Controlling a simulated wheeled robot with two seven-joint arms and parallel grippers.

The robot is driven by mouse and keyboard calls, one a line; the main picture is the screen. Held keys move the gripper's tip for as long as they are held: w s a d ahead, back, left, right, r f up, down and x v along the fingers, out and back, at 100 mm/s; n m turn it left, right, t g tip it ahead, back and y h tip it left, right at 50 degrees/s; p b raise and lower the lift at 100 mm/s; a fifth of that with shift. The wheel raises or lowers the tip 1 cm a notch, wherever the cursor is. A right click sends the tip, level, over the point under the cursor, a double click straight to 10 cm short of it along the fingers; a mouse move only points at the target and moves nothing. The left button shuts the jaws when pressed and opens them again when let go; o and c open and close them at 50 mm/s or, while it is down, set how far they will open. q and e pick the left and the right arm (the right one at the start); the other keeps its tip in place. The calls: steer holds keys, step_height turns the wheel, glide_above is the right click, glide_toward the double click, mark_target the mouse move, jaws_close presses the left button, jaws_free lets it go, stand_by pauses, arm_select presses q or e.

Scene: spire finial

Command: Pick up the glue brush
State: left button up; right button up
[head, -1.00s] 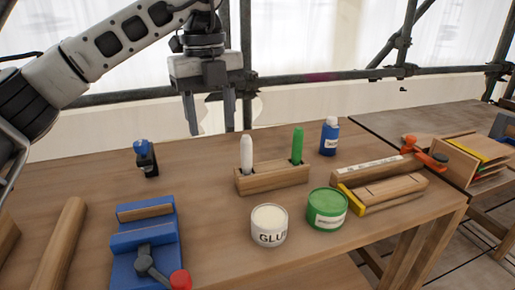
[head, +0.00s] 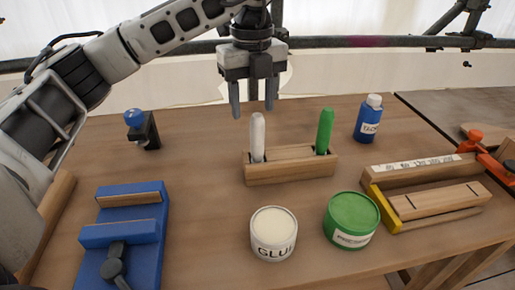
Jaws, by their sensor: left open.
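The wooden brush rack (head: 291,171) stands mid-table. It holds a white-handled brush (head: 258,138) upright at its left end and a green-handled brush (head: 325,131) upright at its right end. No label on the brushes tells which is the glue brush; the white one matches the white pot marked GLUE (head: 273,234) in front of the rack. My left gripper (head: 254,110) is open and empty, pointing down, with its fingertips close to the top of the white handle in the picture. How far apart they are in depth I cannot tell. My right gripper is not in view.
A green tin (head: 351,221) stands in front of the rack, right of the glue pot. A blue bottle (head: 369,119) stands behind right. A blue vise (head: 124,235) is at left front, a blue-knobbed clamp (head: 143,130) behind it. Wooden pieces (head: 440,200) lie at right.

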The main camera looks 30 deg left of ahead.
mark_target(257, 128)
arm_select(q)
steer(key=shift+d+f, duration=0.2)
steer(key=shift+f, duration=1.35)
steer(key=shift+d+f, duration=0.2)
steer(key=shift+f, duration=1.3)
steer(key=c, duration=1.1)
